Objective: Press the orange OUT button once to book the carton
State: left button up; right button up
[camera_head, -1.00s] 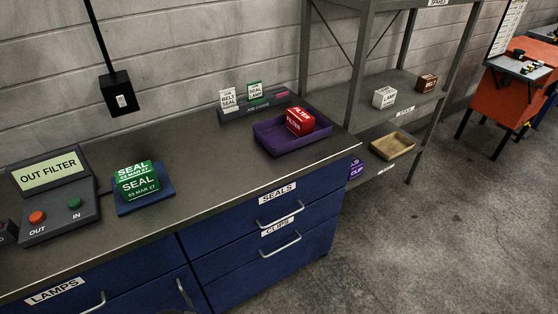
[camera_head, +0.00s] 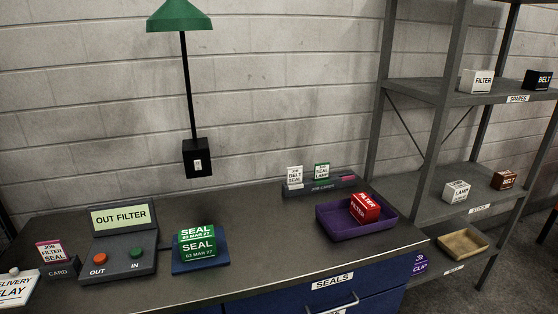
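The orange OUT button (camera_head: 99,259) sits at the lower left of the grey booking terminal (camera_head: 124,269) on the worktop. A green IN button (camera_head: 137,253) is to its right. The terminal's screen (camera_head: 120,217) reads OUT FILTER. A green SEAL carton (camera_head: 197,242), dated 03 MAR 27, sits on a blue pad (camera_head: 201,265) right of the terminal. A red FILTER carton (camera_head: 365,207) lies in the purple tray (camera_head: 331,224) further right. Neither of my grippers shows in the view.
A card holder (camera_head: 58,271) with a JOB FILTER SEAL card stands left of the terminal, beside a DELIVERY sign (camera_head: 16,290). A job card rack (camera_head: 317,187) stands at the back. Shelving (camera_head: 432,91) with several cartons is at right. The worktop between pad and tray is clear.

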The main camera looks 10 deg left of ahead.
aim_at(100, 259)
jog(key=u, duration=1.4)
